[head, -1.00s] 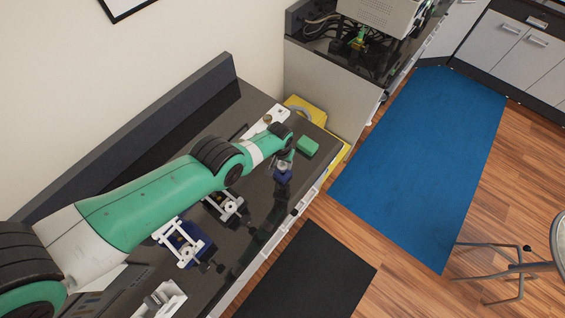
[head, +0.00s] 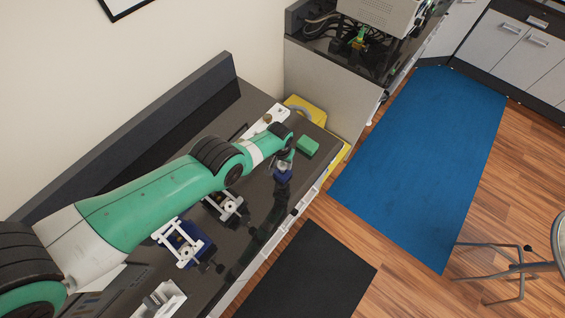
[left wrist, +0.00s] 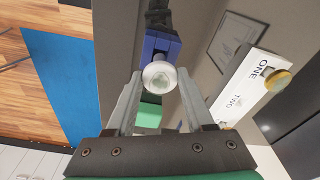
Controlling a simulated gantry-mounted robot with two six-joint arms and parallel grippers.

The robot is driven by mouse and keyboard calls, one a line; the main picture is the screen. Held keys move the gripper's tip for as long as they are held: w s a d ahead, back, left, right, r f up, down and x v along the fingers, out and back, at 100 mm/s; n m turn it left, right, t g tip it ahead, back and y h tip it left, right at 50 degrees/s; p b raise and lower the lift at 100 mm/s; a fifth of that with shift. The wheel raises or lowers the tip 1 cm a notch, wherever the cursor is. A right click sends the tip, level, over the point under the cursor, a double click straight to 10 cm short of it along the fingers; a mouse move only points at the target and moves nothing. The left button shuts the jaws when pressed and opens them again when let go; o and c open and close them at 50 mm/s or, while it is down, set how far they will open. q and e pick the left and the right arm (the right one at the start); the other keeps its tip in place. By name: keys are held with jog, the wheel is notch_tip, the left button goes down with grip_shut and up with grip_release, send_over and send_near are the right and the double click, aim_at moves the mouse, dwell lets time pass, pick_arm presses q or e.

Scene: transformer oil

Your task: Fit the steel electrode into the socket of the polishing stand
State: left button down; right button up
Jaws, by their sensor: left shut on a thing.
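My left gripper (head: 284,160) points down over the blue polishing stand (head: 282,177) near the far end of the dark bench. In the left wrist view the same gripper (left wrist: 161,88) has its two fingers on either side of a round, pale metal electrode (left wrist: 159,77) and is shut on it. The electrode's round end faces the camera and lies over the blue stand (left wrist: 161,45). Its lower part and the socket are hidden, so I cannot tell whether it is seated. My right gripper is not in view.
A green block (head: 308,147) lies just right of the gripper. A white panel (head: 265,122) marked ONE and TWO, with a brass knob, lies behind. White-framed fixtures (head: 226,206) and (head: 183,242) stand nearer on the bench. A white tray (head: 165,300) is at the front.

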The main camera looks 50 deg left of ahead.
aim_at(282, 165)
pick_arm(q)
jog(key=shift+f+b, duration=1.85)
jog(key=shift+f, duration=0.1)
jog(key=shift+c, duration=1)
grip_release()
jog(key=r+p, duration=0.8)
jog(key=p, duration=0.1)
jog(key=s+r+p, duration=0.1)
jog(key=r+p, duration=0.2)
jog(key=p, duration=0.1)
jog(key=shift+d+r, duration=0.4)
jog(key=shift+s+f, duration=0.1)
